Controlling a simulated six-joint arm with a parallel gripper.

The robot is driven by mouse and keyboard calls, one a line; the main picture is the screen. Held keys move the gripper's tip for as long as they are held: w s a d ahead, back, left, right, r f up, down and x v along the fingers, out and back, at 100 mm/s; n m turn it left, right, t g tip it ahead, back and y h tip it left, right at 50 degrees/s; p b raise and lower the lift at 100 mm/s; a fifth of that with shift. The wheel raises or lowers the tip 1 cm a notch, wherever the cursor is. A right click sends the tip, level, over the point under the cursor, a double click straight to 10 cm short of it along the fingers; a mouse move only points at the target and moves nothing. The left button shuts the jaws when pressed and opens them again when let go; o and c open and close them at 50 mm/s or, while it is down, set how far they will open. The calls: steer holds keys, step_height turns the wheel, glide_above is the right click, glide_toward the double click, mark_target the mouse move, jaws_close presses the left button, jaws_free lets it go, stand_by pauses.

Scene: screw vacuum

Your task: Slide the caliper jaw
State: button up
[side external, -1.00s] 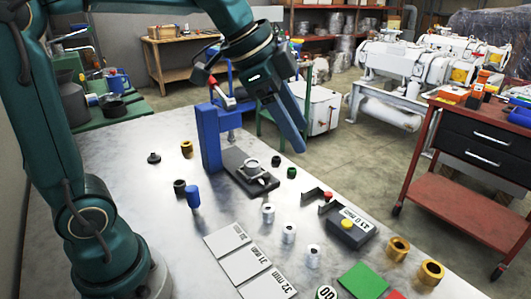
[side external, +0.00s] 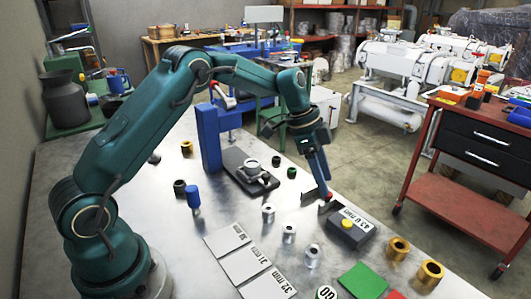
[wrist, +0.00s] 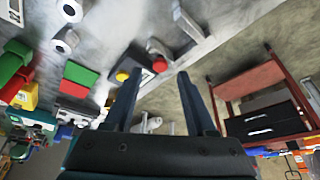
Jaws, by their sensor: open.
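The caliper is a dark block (side external: 352,233) with a yellow button and a white display reading about 43 mm. Its jaw (side external: 311,194) is a dark angled bracket with a red knob (side external: 328,196), at the block's far-left side. My gripper (side external: 322,190) points down at the red knob, with its fingertips beside or just above it. In the wrist view the fingers are apart, with the red knob (wrist: 160,66) between the tips and the yellow button (wrist: 122,76) by the left finger. I cannot tell whether a finger touches the knob. The gripper holds nothing.
Silver cylinders (side external: 289,233) stand left of the caliper, and gold rings (side external: 398,248) to its right. Labelled plates (side external: 245,265) lie in front, with a green plate (side external: 363,280). A blue post (side external: 207,138) with a dark base rises behind. The table edge runs close behind the caliper.

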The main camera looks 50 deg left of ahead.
mark_target(327, 201)
steer(key=shift+x, duration=1.15)
steer(key=shift+c, duration=0.3)
jaws_close()
stand_by(0.3)
